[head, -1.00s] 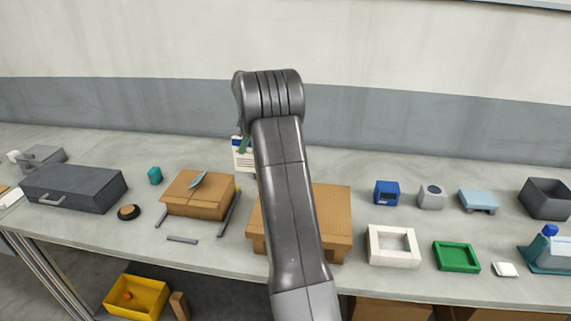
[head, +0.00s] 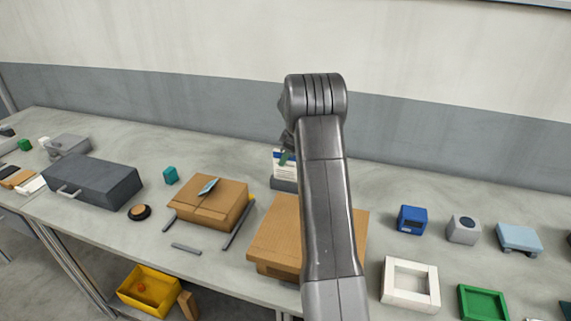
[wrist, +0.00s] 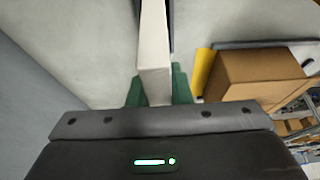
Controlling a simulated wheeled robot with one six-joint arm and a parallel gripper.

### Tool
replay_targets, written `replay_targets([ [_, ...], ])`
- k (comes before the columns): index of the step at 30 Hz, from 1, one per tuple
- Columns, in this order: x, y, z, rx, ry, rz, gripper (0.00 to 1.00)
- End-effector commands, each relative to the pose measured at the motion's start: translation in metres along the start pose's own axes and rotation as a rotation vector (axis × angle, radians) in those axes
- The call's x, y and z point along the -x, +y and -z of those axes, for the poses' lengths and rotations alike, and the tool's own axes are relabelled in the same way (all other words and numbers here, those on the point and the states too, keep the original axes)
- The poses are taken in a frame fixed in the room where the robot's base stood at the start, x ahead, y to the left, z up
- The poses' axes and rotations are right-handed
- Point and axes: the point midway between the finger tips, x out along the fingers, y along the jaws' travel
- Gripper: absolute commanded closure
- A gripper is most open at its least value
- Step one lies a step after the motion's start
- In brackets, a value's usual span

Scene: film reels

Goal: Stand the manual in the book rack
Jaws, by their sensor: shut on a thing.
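The manual (wrist: 153,50) is a pale, thin slab seen edge-on in the wrist view, held upright between the green fingers of my gripper (wrist: 154,92). In the head view the manual (head: 284,154) shows as a small white and blue panel behind my arm, with a green finger of my gripper (head: 287,158) beside it. A dark grey piece (head: 283,184) sits just below the manual and may be the book rack. My arm hides part of it, and I cannot tell whether the manual touches it.
A large cardboard box (head: 272,240) stands in front of the manual. A smaller box (head: 207,207) with grey bars around it is left, beyond it a dark drawer unit (head: 105,183). A blue block (head: 411,219) and white frame (head: 410,285) are right. The wall is behind.

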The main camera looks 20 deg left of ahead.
Motion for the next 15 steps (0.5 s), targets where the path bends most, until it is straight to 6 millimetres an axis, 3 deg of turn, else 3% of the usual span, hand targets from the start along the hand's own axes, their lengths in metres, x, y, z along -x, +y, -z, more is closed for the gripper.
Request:
replay_targets([
  [6,-0.024,0.000,-0.010,-0.001,-0.001,0.001,1.00],
  [15,-0.028,0.000,-0.012,0.000,0.000,0.000,1.00],
])
